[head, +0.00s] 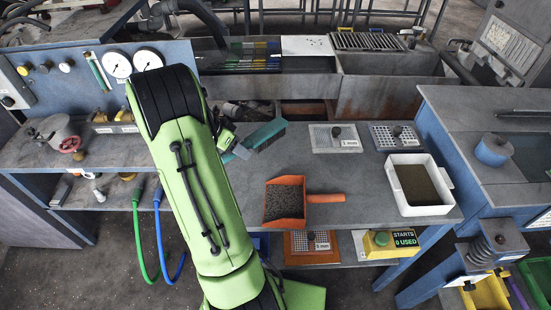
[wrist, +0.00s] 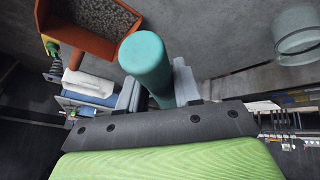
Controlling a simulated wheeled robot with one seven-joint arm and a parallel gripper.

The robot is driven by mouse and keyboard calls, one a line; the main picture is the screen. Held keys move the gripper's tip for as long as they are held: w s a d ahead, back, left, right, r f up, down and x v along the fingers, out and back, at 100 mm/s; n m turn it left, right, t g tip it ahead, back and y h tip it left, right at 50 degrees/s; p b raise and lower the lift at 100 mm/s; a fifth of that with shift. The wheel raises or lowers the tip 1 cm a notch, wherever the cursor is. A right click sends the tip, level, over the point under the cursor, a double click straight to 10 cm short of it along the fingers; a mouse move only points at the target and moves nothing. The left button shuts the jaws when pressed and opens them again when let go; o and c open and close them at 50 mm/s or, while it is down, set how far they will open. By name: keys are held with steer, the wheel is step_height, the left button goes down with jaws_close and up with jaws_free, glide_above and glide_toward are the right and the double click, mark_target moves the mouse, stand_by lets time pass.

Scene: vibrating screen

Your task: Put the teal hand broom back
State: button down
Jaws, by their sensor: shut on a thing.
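The teal hand broom (head: 267,134) shows just right of my arm in the head view, over the grey bench. Its dark bristles face right and its handle slants down left to my gripper (head: 229,144). In the wrist view my gripper (wrist: 157,92) is shut on the teal handle (wrist: 146,58), with one grey finger on each side. The handle's round end faces that camera and the bristles are hidden there. I cannot tell whether the broom touches the bench.
An orange dustpan (head: 285,217) holding grey grains lies on the bench (head: 362,195). A white tray (head: 428,210) with dark material sits at the right. Two sieve plates (head: 321,145) (head: 383,141) lie behind. A pressure-gauge panel (head: 88,72) stands at the left. A clear glass vessel (wrist: 297,35) shows in the wrist view.

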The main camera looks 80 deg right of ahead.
steer(key=f, duration=0.6)
steer(key=f+b, duration=0.1)
steer(key=f, duration=0.2)
steer(key=shift+w+a+f, duration=0.15)
steer(key=shift+w+a, duration=0.05)
steer(key=shift+w, duration=0.15)
steer(key=c, duration=0.8)
jaws_free()
steer(key=shift+f, duration=0.1)
